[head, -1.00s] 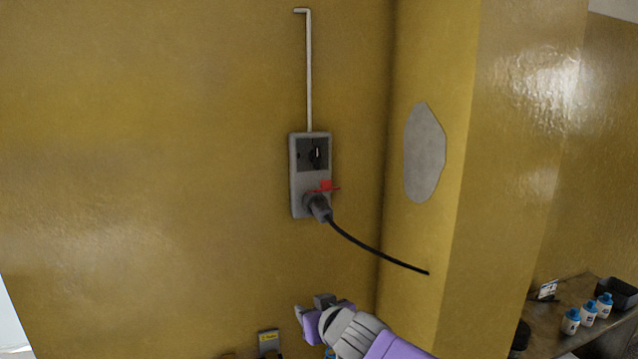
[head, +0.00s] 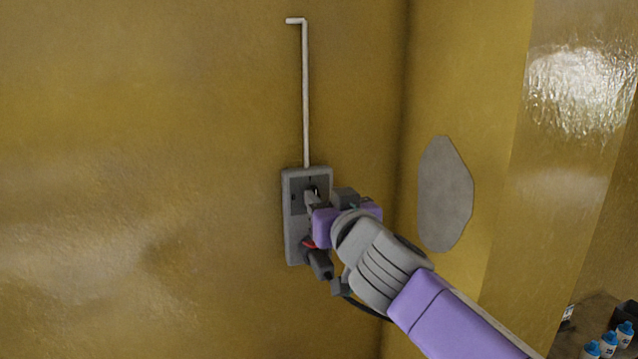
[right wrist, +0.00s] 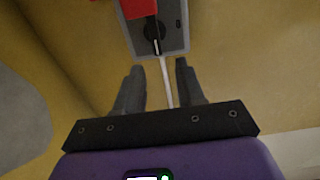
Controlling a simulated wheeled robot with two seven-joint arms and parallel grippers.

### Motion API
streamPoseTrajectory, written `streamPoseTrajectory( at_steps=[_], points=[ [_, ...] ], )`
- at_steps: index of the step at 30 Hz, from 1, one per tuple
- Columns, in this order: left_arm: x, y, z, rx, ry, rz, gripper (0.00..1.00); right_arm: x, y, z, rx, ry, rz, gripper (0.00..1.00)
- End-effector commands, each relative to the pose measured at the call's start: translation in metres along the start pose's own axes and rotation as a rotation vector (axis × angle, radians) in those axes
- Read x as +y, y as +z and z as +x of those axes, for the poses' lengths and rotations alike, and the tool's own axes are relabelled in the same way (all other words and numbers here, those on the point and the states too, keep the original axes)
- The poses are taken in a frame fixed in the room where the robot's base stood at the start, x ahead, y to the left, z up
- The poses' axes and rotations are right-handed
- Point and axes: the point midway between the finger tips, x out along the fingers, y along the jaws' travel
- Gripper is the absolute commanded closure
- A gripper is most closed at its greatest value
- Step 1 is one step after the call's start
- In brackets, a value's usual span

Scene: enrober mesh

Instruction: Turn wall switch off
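The grey wall switch box (head: 292,240) is fixed to the yellow wall. Its dark upper panel (head: 296,203) carries a rotary knob with a white mark, partly hidden by my right gripper in the head view. The knob (right wrist: 154,32) shows better in the right wrist view, beyond the fingertips. My right gripper (head: 312,199) is in front of the knob, its fingers (right wrist: 158,75) apart with nothing between them. I cannot tell whether a fingertip touches the box. My left gripper is out of view.
A white conduit (head: 305,95) runs up the wall. A wall corner with a grey patch (head: 445,195) is at right. Blue-capped bottles (head: 608,342) stand lower right.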

Motion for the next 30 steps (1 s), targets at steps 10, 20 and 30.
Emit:
streamPoseTrajectory(
  at_steps=[10, 20, 30],
  points=[
    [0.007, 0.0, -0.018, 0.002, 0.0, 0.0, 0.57, 0.001, 0.0, 0.038, -0.001, 0.001, 0.0, 0.62],
    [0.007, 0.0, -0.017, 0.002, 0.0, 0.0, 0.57, 0.001, 0.001, 0.039, -0.002, 0.001, 0.0, 0.72],
    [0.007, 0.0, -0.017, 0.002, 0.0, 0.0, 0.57, 0.001, 0.001, 0.038, -0.001, 0.001, 0.0, 1.0]
  ],
)
